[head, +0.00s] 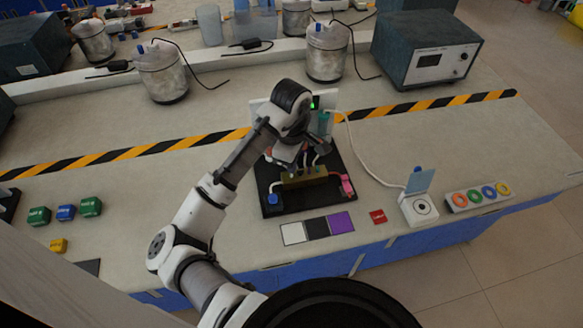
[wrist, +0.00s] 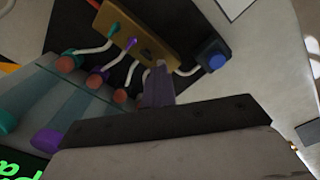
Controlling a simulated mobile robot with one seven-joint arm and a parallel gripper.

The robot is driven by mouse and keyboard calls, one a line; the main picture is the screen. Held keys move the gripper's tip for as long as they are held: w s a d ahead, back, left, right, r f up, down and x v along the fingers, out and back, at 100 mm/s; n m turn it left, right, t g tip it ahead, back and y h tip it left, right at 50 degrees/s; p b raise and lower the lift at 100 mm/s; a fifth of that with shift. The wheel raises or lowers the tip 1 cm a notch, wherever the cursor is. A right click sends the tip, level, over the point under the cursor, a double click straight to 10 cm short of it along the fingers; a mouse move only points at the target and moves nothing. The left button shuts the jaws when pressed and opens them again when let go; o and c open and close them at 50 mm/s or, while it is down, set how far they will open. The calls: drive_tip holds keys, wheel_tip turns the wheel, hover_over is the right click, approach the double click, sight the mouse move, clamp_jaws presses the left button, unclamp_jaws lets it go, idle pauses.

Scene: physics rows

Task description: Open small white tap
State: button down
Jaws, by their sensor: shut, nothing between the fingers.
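My gripper (wrist: 158,88) shows in the wrist view with its narrow fingers together and nothing held between them. Its tips are close to the brass block (wrist: 136,28) and its white tubes. A pale stub shows right at the fingertips; I cannot tell whether it is the small white tap or a tube end. In the head view the brass block (head: 304,178) sits on a black board (head: 300,204), with my gripper (head: 288,158) above and behind it, partly hidden by my arm. I cannot pick out the white tap there.
A blue knob (wrist: 217,61) sits on a dark block beside the brass one. A pink fitting (head: 347,185) is at the board's right. Colour patches (head: 317,227), a red block (head: 378,216) and a white device (head: 419,208) lie nearby.

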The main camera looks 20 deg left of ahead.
drive_tip(key=n, duration=0.3)
drive_tip(key=shift+f, duration=0.1)
drive_tip(key=shift+n, duration=1)
drive_tip(key=n, duration=0.5)
drive_tip(key=c, duration=1.9)
unclamp_jaws()
drive_tip(key=shift+c, duration=0.2)
drive_tip(key=shift+a, duration=0.1)
